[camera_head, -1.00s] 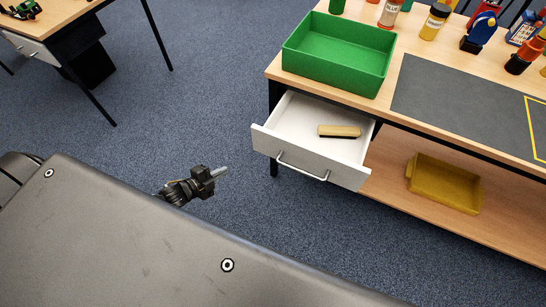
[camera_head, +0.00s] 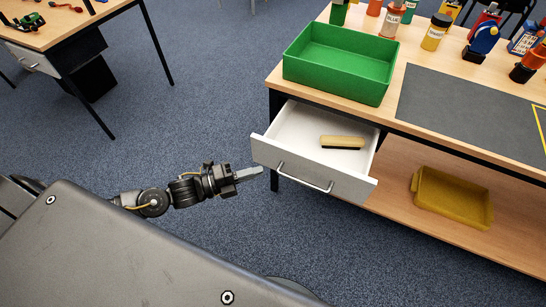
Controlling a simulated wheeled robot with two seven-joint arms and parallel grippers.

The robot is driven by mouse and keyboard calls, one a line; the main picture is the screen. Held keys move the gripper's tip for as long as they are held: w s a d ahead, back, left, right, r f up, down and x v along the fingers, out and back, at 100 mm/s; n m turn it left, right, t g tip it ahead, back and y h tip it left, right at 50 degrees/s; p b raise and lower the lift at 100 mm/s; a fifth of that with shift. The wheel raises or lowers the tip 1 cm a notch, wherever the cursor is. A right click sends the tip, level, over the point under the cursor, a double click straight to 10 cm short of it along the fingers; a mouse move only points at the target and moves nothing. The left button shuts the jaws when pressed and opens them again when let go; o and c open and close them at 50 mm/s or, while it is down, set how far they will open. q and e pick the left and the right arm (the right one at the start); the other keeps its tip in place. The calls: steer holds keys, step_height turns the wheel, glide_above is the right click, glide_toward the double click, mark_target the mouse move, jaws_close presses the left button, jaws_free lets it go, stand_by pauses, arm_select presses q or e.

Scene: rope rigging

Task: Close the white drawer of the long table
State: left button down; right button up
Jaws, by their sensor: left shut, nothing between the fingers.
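The white drawer (camera_head: 294,165) of the long table (camera_head: 403,127) stands pulled open in the camera_head view, under the table's left end. Its front has a metal bar handle (camera_head: 305,178). A brush with a tan back and dark bristles (camera_head: 342,142) lies inside. My left gripper (camera_head: 250,174) is shut and empty. In the picture its fingertips are just left of the drawer front's lower left part; I cannot tell whether they touch it. My right gripper is not in view.
A green bin (camera_head: 335,65) and several bottles stand on the long table. A yellow tray (camera_head: 452,197) sits on the lower shelf. Another desk (camera_head: 70,25) stands at the upper left. The carpet (camera_head: 205,90) between the tables is clear.

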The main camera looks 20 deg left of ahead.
mark_target(286, 154)
arm_select(q)
steer(key=shift+w+d, duration=0.55)
steer(key=shift+w, duration=0.55)
steer(key=shift+w+d, duration=0.5)
steer(key=shift+w, duration=0.6)
steer(key=shift+w+d, duration=0.55)
steer(key=shift+w, duration=0.55)
